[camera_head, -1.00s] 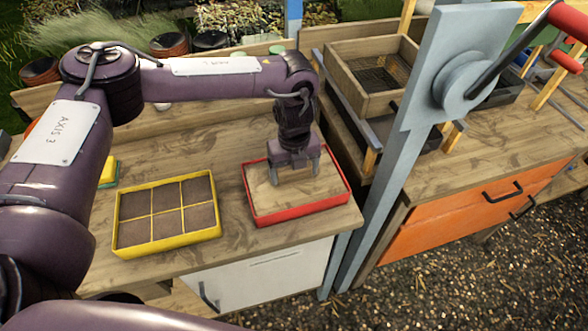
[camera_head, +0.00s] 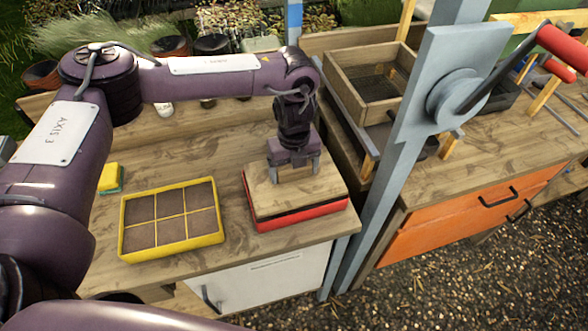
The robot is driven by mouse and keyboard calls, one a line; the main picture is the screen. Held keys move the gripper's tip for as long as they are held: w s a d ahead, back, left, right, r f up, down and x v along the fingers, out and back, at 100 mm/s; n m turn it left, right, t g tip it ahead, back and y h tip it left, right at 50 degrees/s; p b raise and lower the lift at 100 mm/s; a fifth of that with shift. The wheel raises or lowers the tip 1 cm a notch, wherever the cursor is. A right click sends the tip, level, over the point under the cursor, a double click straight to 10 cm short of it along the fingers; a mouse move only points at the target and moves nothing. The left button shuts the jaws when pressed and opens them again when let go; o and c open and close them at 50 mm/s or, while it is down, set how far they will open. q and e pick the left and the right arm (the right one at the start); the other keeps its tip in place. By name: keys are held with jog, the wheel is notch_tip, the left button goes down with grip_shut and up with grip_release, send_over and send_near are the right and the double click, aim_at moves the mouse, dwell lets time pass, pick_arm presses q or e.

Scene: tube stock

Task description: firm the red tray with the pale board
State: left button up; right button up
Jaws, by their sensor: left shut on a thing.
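The red tray (camera_head: 300,219) sits on the wooden bench at the front right. The pale board (camera_head: 275,202) lies flat over the tray and hides most of its inside. A dark strip shows between the board's front edge and the tray's front wall; the board stands higher than the rim there. My left gripper (camera_head: 295,173) points down over the board, shut on it at its top. The grip itself is partly hard to make out. My right gripper is out of view.
A yellow tray (camera_head: 222,222) with dark soil in several cells stands left of the red tray. A yellow and green sponge (camera_head: 109,178) lies behind it. A grey post with a crank (camera_head: 456,98) rises close on the right. A wooden sieve box (camera_head: 352,90) is behind.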

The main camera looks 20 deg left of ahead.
pick_arm(q)
jog(key=shift+r+p, duration=1.6)
jog(key=shift+r, duration=0.65)
jog(key=shift+a, duration=0.1)
